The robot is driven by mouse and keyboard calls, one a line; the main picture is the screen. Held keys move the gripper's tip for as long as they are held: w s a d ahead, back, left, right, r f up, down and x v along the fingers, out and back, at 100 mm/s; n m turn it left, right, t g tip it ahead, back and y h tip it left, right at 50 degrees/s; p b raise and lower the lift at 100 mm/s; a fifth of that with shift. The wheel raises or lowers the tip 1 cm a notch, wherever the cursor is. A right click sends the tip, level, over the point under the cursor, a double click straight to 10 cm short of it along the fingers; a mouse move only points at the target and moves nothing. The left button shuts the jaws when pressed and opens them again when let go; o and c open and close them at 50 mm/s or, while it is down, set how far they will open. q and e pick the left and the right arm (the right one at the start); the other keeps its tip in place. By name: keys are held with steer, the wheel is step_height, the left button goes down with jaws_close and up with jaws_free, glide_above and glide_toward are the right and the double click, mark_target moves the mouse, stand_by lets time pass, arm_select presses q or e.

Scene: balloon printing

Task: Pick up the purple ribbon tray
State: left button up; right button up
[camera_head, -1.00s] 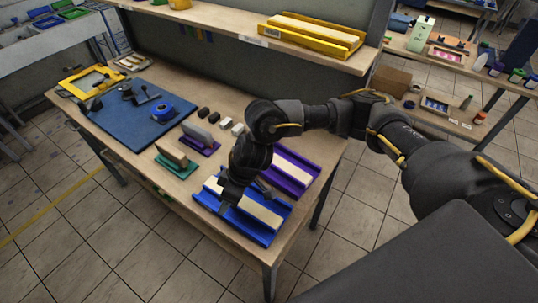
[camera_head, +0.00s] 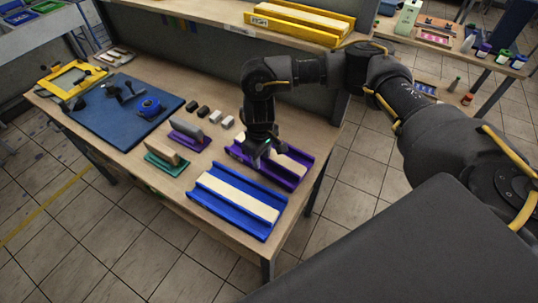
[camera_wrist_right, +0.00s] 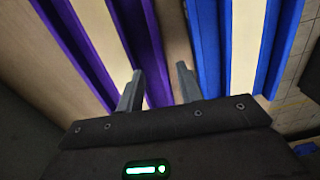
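The purple ribbon tray (camera_head: 281,178), long with raised purple walls and a pale strip along its middle, lies on the workbench behind the blue tray. My right gripper (camera_head: 260,160) points down over the purple tray and hides part of it. In the right wrist view the purple tray (camera_wrist_right: 75,45) is at the left. There my right gripper (camera_wrist_right: 160,88) is open and empty, its fingers either side of the tray's wall nearer the blue tray. Whether they touch it I cannot tell. My left gripper is not in view.
The blue tray (camera_head: 228,218) lies close in front, near the bench edge; it also shows in the right wrist view (camera_wrist_right: 207,45). Small dark and pale blocks, purple and green holders (camera_head: 166,165) and a blue mat (camera_head: 105,122) stand left. A shelf with a yellow tray (camera_head: 300,26) is above.

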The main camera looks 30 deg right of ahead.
mark_target(263, 169)
steer(key=shift+s+d+f, duration=0.1)
steer(key=shift+s+f, duration=0.05)
steer(key=shift+f, duration=1.2)
steer(key=shift+s+f, duration=0.1)
steer(key=shift+f, duration=1.25)
jaws_close()
steer(key=shift+r, duration=0.1)
